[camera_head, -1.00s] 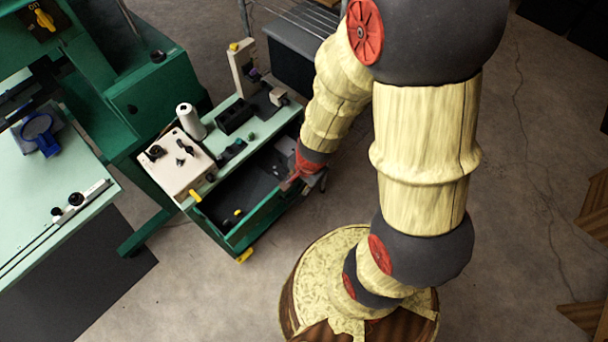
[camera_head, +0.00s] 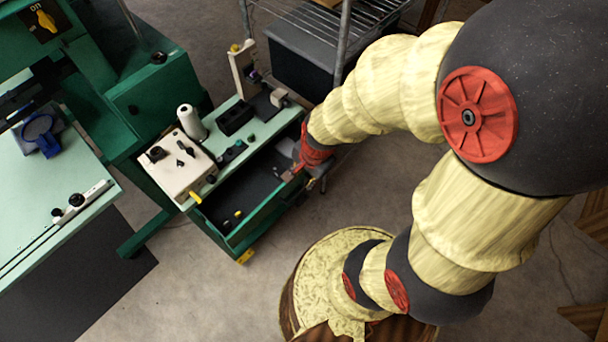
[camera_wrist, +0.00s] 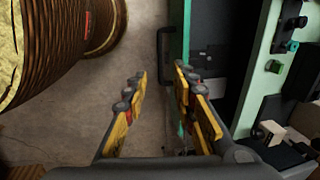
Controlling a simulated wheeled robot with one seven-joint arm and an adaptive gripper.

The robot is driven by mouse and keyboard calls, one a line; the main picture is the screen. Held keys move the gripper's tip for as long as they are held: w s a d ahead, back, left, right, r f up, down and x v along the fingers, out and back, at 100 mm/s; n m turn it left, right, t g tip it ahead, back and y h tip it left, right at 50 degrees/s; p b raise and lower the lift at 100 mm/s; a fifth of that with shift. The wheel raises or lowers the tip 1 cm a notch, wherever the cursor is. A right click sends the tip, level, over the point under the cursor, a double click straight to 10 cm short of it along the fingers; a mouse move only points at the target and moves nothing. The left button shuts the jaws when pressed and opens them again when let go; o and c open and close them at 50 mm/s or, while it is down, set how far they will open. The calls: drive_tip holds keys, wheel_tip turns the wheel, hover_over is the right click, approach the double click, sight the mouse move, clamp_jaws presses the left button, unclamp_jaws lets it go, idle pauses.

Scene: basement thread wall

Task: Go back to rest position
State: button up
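My gripper (camera_head: 308,168) is at the right end of the open green drawer (camera_head: 233,241) in the head view, partly hidden by my own wrist. In the wrist view my gripper (camera_wrist: 161,72) has its two yellow fingers apart, with nothing clamped between them. A dark bar handle (camera_wrist: 162,50) on the outside of the drawer front (camera_wrist: 181,30) shows between the fingertips. I cannot tell how far beyond the tips it lies. My arm is bent and reaches out to the drawer.
The small workbench (camera_head: 268,128) holds a white thread cone (camera_head: 191,122), a cream control box (camera_head: 177,163) and black blocks. A wire rack (camera_head: 346,40) stands close behind my arm. A green machine (camera_head: 155,98) is left. Open floor (camera_head: 200,285) lies in front.

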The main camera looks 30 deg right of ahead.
idle(0.3)
drive_tip(key=s+a+r+n+t, duration=0.1)
drive_tip(key=s+r+n, duration=0.1)
drive_tip(key=r+n, duration=0.5)
drive_tip(key=s+a+r+n+t, duration=0.1)
drive_tip(key=r+n, duration=0.6)
drive_tip(key=r, duration=1)
drive_tip(key=shift+s+a+r+t+h, duration=0.15)
drive_tip(key=shift+s+r+t+h, duration=0.2)
drive_tip(key=shift+s+t, duration=0.4)
